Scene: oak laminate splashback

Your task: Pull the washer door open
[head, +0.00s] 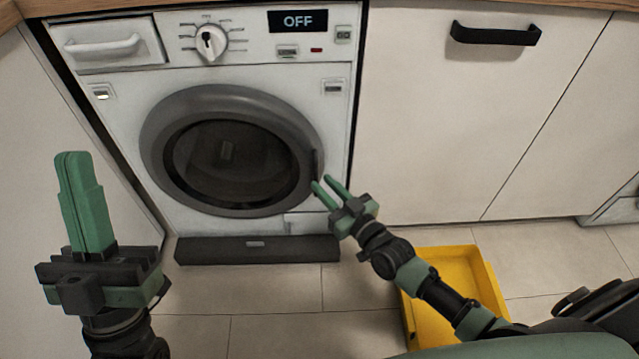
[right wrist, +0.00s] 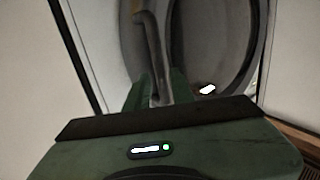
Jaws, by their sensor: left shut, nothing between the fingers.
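The washer (head: 120,130) is white, with a round grey door (head: 160,160) with dark glass; the door looks closed. Its dark upright handle (head: 316,162) is on the door's right rim and also shows in the right wrist view (right wrist: 150,40). My right gripper (head: 323,182) is at the handle's lower end, fingers apart. In the right wrist view the handle runs down between the fingers (right wrist: 160,88); I cannot tell whether they touch it. My left gripper (head: 73,156) is shut and empty, upright in front of the washer's left side.
A yellow tray (head: 484,270) lies on the tiled floor under my right arm. White cabinet fronts stand on both sides; the right one has a black handle (head: 495,35). A dark plinth (head: 220,251) lies below the washer.

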